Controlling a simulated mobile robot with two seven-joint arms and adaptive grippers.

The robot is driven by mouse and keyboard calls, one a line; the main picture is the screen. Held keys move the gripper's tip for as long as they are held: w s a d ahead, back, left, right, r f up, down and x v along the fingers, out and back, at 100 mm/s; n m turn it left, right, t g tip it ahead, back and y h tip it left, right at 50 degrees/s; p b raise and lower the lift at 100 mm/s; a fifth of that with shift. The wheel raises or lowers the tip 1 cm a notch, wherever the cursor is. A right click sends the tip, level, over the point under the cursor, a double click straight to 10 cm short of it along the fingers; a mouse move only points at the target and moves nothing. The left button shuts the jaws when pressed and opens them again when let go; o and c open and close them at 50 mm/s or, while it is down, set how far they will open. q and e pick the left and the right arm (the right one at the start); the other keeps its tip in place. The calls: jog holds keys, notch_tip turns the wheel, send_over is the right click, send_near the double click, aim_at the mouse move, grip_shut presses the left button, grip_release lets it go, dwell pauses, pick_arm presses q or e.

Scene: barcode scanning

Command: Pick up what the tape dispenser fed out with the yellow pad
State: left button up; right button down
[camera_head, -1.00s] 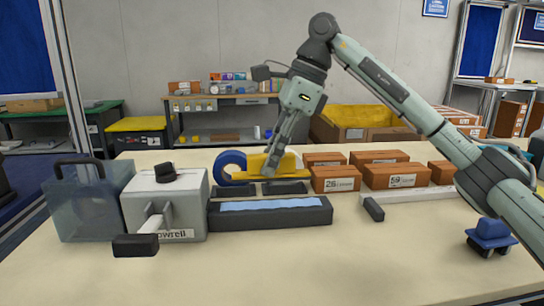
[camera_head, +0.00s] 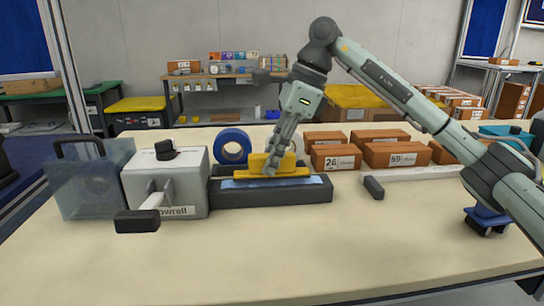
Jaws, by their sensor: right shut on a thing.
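My right gripper (camera_head: 270,170) is shut on the yellow pad (camera_head: 257,163). The pad is over the pale blue strip (camera_head: 229,184) that lies along the top of a long dark grey block (camera_head: 270,197). The pad hides part of the strip; I cannot tell whether they touch. A blue tape roll (camera_head: 222,153) stands upright just behind the block. To the left is a pale grey box-like machine (camera_head: 188,187) with a black knob, a front lever and a partly readable label. I cannot tell which part is the tape dispenser. My left gripper is not in view.
Brown labelled boxes (camera_head: 335,160) stand right of the pad, with a small dark block (camera_head: 373,187) in front. A clear bluish case (camera_head: 82,200) stands far left. A blue-topped item (camera_head: 488,220) is partly behind my right arm.

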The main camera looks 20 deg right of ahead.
aim_at(261, 155)
jog(key=shift+f+b, duration=0.4)
jog(key=shift+f, duration=0.25)
dwell(1.6)
jog(key=shift+r+p, duration=0.55)
jog(key=shift+r, duration=3)
